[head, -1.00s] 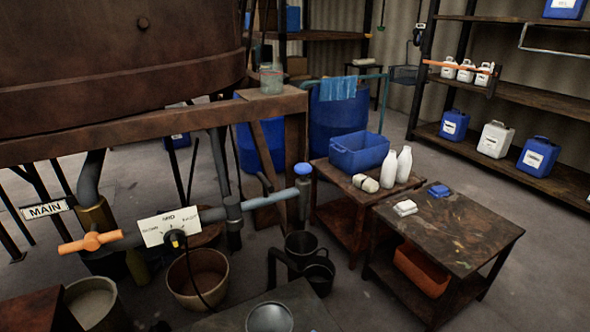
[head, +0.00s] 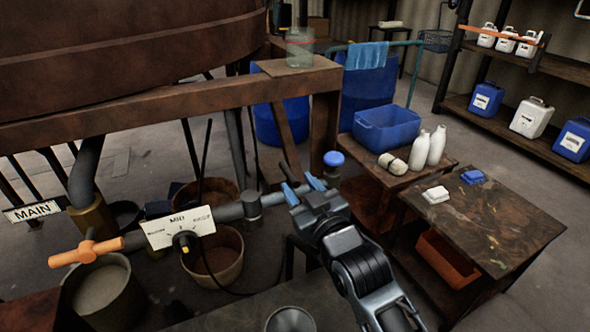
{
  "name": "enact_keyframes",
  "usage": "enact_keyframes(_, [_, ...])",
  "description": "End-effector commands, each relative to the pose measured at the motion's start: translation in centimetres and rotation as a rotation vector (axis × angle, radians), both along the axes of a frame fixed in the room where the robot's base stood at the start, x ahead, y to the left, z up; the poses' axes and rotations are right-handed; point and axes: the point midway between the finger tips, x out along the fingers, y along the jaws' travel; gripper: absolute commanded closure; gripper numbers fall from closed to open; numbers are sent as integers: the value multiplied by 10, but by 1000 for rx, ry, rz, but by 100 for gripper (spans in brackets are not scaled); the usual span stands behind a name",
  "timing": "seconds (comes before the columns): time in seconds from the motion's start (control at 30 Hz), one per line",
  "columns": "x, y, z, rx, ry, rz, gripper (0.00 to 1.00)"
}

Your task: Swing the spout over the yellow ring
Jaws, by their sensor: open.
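A grey horizontal pipe (head: 229,213) runs right from the MID plate (head: 179,228). A dark collar (head: 252,205) sits on it. A blue cap (head: 333,159) shows at its right end, just beyond my gripper. Which part is the swinging spout I cannot tell for sure; the pipe's end is largely hidden behind my gripper. My gripper (head: 303,187) is open, its two blue-tipped fingers apart in front of the pipe's right end. I cannot tell whether it touches the pipe. I see no yellow ring.
An orange valve handle (head: 86,252) and a MAIN label (head: 31,211) are at left. Buckets stand below the pipe, including a tan one (head: 228,283). A dark table (head: 500,235) and a blue crate (head: 388,128) are at right. A rusty beam (head: 165,112) runs above.

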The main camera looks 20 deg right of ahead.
Motion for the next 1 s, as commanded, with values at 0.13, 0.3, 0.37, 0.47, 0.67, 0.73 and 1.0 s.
enact_keyframes(0.13, [25,0,2,2,-1,0,56])
enact_keyframes(0.3, [46,0,1,1,0,0,56])
enact_keyframes(0.37, [51,0,1,2,-1,0,56])
enact_keyframes(0.47, [55,0,0,0,-1,0,56])
enact_keyframes(0.67, [56,0,0,0,0,0,56])
enact_keyframes(0.73, [56,0,0,0,0,0,56])
enact_keyframes(1.0, [56,0,0,0,0,0,82])
